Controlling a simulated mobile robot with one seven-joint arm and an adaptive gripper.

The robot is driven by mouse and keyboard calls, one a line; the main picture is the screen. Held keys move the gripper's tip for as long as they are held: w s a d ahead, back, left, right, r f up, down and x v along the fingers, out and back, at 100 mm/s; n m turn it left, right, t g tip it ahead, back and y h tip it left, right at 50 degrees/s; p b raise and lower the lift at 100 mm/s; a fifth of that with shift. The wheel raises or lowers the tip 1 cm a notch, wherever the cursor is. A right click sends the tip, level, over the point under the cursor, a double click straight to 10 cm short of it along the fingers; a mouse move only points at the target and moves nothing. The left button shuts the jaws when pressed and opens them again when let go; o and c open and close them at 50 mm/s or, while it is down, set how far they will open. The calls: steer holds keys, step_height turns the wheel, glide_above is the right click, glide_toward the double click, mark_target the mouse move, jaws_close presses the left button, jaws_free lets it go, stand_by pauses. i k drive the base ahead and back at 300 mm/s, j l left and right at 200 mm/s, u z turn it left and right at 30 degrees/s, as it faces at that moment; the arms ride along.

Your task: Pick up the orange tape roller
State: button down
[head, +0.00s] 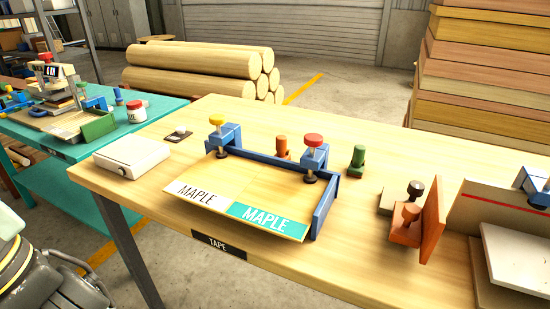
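A small upright orange piece (282,147), which looks like the orange tape roller, stands on the wooden table behind the blue clamp frame (262,158). The frame's rail hides its lower part. A similar green piece (357,161) stands to the right of the frame. Another orange object, a block with a round knob (407,222), sits further right against an upright orange board (431,221); I cannot tell its exact kind. My gripper is not in view.
The frame holds panels labelled MAPLE (200,193), with yellow- and red-topped clamps. A white box (131,155) lies at the left, and white boards (517,258) at the right. The table's front edge bears a TAPE label (218,244). Bare tabletop (370,255) lies front right.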

mark_target(283, 152)
steer(key=i+j+z, duration=0.15)
steer(key=j+z, duration=0.15)
steer(key=j, duration=0.55)
steer(key=j+z, duration=0.35)
steer(key=j, duration=0.45)
steer(key=i+j, duration=0.1)
steer(key=i, duration=0.7)
